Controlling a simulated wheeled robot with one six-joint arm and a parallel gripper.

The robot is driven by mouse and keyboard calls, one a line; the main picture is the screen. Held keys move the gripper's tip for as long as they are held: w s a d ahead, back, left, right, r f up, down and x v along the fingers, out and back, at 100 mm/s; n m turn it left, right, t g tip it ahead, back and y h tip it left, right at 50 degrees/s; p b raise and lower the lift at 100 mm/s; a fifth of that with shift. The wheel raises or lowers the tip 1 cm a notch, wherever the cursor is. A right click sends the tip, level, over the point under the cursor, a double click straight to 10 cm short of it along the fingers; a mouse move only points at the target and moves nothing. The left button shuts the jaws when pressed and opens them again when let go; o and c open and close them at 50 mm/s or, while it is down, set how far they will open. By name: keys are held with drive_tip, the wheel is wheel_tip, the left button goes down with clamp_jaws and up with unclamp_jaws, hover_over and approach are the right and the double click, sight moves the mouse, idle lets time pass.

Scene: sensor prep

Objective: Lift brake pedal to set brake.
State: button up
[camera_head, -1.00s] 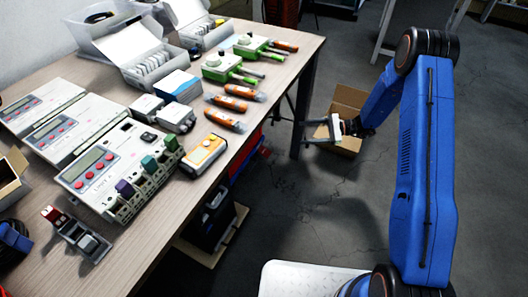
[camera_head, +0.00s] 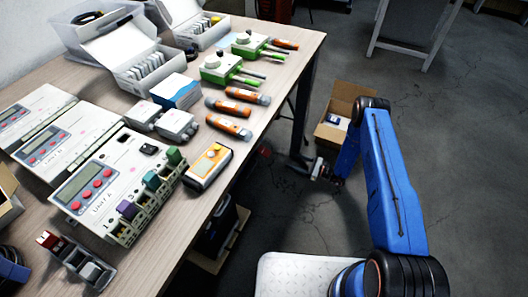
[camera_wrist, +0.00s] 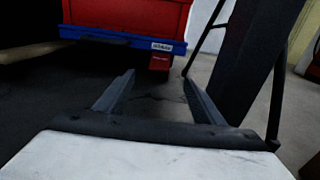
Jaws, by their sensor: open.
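In the wrist view a red bin (camera_wrist: 125,14) rests on a blue frame (camera_wrist: 110,37). A small red tab (camera_wrist: 159,63), which looks like the brake pedal, hangs below the frame's right part, under a white label (camera_wrist: 162,46). My gripper (camera_wrist: 160,78) is open and empty, with its fingers pointing toward the tab. The tab shows between and beyond the fingertips, apart from them. In the head view my gripper (camera_head: 318,168) is low, beside the table's far right leg. The pedal cannot be made out in the head view.
The wooden table (camera_head: 165,240) carries meters, orange tools and boxes. Its dark leg (camera_head: 304,110) stands close to my gripper; a dark post (camera_wrist: 250,55) shows at right in the wrist view. An open cardboard box (camera_head: 333,134) is on the floor behind.

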sight(266, 152)
drive_tip(key=shift+a+f, duration=0.15)
drive_tip(key=shift+f, duration=0.5)
drive_tip(key=x, duration=1.7)
drive_tip(key=shift+w+r, duration=0.1)
drive_tip(key=shift+w, duration=0.1)
drive_tip(key=c, duration=1.5)
drive_tip(key=shift+r+h, duration=0.55)
drive_tip(key=shift+h, duration=0.45)
drive_tip(key=shift+r+g+h, duration=0.2)
drive_tip(key=shift+g+h, duration=0.1)
drive_tip(key=shift+h, duration=0.35)
drive_tip(key=shift+r+g+h, duration=0.25)
drive_tip(key=shift+g+h, duration=0.05)
drive_tip(key=shift+h, duration=0.35)
